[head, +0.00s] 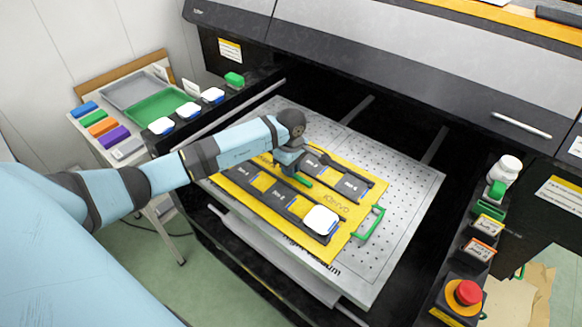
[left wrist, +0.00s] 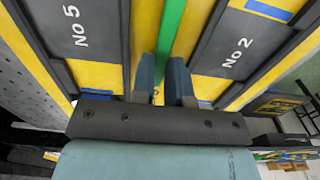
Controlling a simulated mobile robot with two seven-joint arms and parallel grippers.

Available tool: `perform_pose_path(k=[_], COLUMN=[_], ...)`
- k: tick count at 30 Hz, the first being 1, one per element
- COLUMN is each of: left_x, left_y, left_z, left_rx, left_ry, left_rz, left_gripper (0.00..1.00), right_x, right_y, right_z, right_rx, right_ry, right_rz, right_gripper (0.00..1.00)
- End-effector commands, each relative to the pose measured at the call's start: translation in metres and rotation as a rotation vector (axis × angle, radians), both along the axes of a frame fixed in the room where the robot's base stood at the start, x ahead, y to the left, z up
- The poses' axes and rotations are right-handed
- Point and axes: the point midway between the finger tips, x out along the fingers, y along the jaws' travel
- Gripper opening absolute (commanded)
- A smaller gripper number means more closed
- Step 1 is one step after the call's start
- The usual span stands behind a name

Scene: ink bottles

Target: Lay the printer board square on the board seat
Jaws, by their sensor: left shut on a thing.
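The printer board (head: 342,238) is yellow with dark numbered strips, and it lies over the perforated grey metal plate (head: 405,190) that looks like the board seat. Its edges look roughly parallel to the plate's. I cannot tell whether it rests flat or hangs slightly above. My left gripper (head: 293,166) is over the middle of the board, shut on its green bar. In the left wrist view the green bar (left wrist: 170,35) runs between the two blue-grey fingers (left wrist: 161,80), with strips No 5 and No 2 on either side. A white block (head: 320,220) sits on the board's near corner.
A green handle (head: 371,223) stands at the board's right edge. White-topped pieces (head: 188,110) line the left rail. A side table holds a green tray (head: 158,107) and coloured blocks. A red emergency button (head: 467,292) and a white bottle (head: 507,168) are at right. The printer housing overhangs behind.

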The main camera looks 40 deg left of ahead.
Motion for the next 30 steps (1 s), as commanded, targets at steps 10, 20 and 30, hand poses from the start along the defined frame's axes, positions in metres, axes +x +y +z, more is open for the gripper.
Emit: perform_pose_path(k=[10, 20, 30], left_x=[0.000, 0.000, 0.001], left_y=[0.000, 0.000, 0.001], left_z=[-0.003, -0.002, 0.050], left_rx=[0.000, -0.001, 0.002], left_ry=[0.000, 0.000, -0.005], left_rz=[0.000, 0.000, -0.001], left_gripper=[0.33, 0.40, 0.40], right_x=[0.000, 0.000, 0.000], right_y=[0.000, 0.001, 0.001], right_z=[-0.003, -0.001, -0.007], right_rx=[0.001, 0.001, 0.002], right_ry=[-0.002, -0.001, -0.002], right_rz=[0.001, 0.001, 0.000], right_gripper=[0.43, 0.43, 0.43])
